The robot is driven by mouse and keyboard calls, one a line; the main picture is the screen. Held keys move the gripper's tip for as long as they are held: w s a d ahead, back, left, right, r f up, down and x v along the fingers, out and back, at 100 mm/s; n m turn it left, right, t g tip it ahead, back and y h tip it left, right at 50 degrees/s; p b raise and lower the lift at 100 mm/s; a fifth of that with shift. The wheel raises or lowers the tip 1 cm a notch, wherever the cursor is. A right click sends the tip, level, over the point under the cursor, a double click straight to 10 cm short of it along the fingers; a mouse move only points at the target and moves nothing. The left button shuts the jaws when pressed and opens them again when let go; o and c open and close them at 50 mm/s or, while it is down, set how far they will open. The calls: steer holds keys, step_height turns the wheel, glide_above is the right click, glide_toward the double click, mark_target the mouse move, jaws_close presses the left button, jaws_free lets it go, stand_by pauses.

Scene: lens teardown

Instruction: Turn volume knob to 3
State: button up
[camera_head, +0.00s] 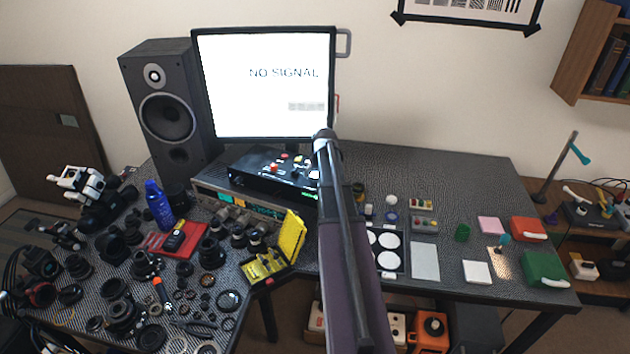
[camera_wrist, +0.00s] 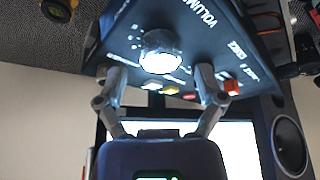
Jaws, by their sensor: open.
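The volume knob (camera_wrist: 160,52) is a round silver knob on a black panel (camera_wrist: 205,30) lettered VOLUME in the wrist view, which shows it upside down. My gripper (camera_wrist: 158,82) is open, with one finger on each side of the knob's near edge. I cannot tell whether the fingers touch it. The knob's pointer and setting are too bright and blurred to read. In the head view the black control box (camera_head: 245,174) sits below the monitor. My arm covers its right end, and the gripper there is small and unclear.
Red and yellow buttons sit near the knob, including a red one (camera_wrist: 231,87) close to the right finger. The monitor (camera_head: 262,105) reads NO SIGNAL behind the box. A tall speaker (camera_head: 165,105) stands at left. Lens parts crowd the front left; my arm crosses the middle.

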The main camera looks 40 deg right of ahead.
steer(key=shift+b+x, duration=0.8)
steer(key=shift+x, duration=0.4)
steer(key=c, duration=1.2)
